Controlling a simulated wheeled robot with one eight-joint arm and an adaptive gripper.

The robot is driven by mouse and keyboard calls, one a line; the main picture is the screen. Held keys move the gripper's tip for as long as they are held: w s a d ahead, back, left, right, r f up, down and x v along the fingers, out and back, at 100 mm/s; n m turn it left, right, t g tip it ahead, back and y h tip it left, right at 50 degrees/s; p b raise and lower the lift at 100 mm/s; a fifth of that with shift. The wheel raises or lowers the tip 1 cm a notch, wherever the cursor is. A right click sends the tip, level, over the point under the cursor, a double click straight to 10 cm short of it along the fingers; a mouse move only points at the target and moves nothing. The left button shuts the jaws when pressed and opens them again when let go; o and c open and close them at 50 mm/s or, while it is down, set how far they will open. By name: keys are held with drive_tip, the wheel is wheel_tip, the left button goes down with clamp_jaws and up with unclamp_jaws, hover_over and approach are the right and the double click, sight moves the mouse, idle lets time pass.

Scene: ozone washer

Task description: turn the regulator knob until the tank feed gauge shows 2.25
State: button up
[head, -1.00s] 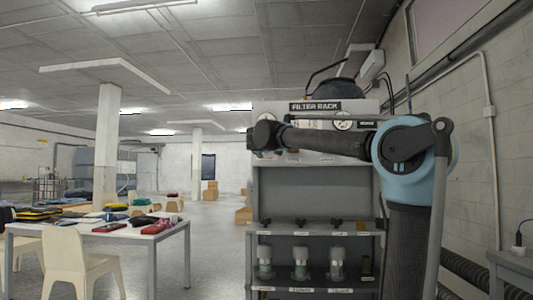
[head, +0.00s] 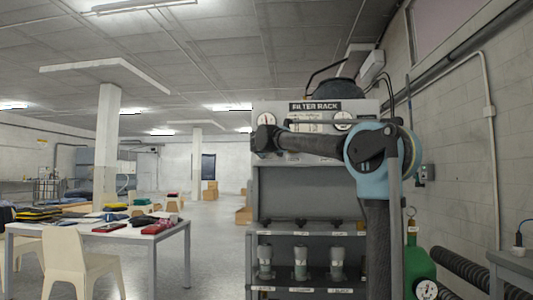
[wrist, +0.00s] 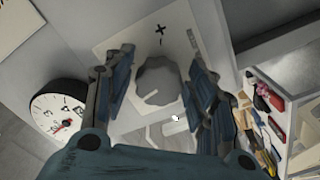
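In the wrist view a round grey knob (wrist: 157,80) with a scalloped edge sits on a pale plate with a plus mark above it. My gripper (wrist: 158,57) is open, with one finger on each side of the knob. I see gaps beside the knob and cannot tell any contact. A white gauge (wrist: 60,112) with a black rim and a red-marked needle is at the left; its reading is too small to tell.
The filter rack (head: 315,178) has shelves with several filter housings below the panel. A green tank (head: 418,262) with its own gauge (head: 427,290) stands at its right. A table (head: 155,230) with folded items and chairs stand at the left; open floor lies between.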

drive_tip(key=c, duration=0.7)
drive_tip(key=o, duration=1.1)
drive_tip(key=s, duration=1.2)
drive_tip(key=shift+a, duration=0.15)
drive_tip(key=shift+w+f, duration=0.1)
